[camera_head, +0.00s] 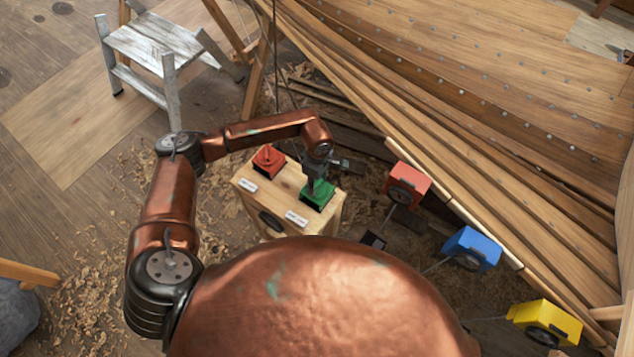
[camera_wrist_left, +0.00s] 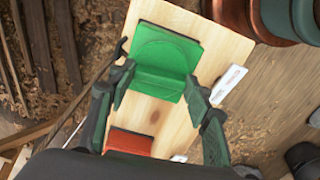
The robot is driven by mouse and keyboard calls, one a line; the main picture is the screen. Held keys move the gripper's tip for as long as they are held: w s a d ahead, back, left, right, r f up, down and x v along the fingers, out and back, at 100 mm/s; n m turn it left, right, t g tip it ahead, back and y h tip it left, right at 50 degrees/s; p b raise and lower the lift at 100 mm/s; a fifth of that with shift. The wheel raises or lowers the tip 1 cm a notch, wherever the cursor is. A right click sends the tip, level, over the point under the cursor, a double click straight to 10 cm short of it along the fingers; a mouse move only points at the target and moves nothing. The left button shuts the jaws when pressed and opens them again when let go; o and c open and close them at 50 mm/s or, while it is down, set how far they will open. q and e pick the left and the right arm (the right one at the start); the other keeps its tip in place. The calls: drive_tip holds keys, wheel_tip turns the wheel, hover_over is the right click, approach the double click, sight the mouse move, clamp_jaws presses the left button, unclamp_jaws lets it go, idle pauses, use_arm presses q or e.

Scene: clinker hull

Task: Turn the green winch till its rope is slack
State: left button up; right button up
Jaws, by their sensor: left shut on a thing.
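The green winch (camera_head: 319,198) sits on the near right part of a wooden box top (camera_head: 285,186). My left gripper (camera_head: 317,182) reaches down onto it from above and covers part of it. In the left wrist view the green winch (camera_wrist_left: 165,50) shows a round disc on a square plate with a raised grip. The fingers of my left gripper (camera_wrist_left: 158,88) stand on either side of that grip and are shut on it. Whether its rope is taut or slack cannot be told. My right gripper is not in view.
A red winch (camera_head: 268,160) sits beside the green one on the same box, with white labels in front. Red (camera_head: 408,184), blue (camera_head: 472,248) and yellow (camera_head: 545,323) blocks stand along the plank hull (camera_head: 470,130). A grey step stool (camera_head: 155,45) stands at back left.

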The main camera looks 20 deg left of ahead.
use_arm(q)
drive_tip(key=n+b, duration=0.1)
drive_tip(key=n, duration=0.2)
drive_tip(key=shift+n+b, duration=0.35)
drive_tip(key=shift+n, duration=0.05)
drive_tip(key=shift+n+b, duration=0.5)
drive_tip(key=shift+n, duration=1.4)
drive_tip(key=shift+r, duration=0.1)
drive_tip(key=o, duration=1.2)
drive_tip(key=shift+c, duration=0.2)
wheel_tip(320, 180, up, 12)
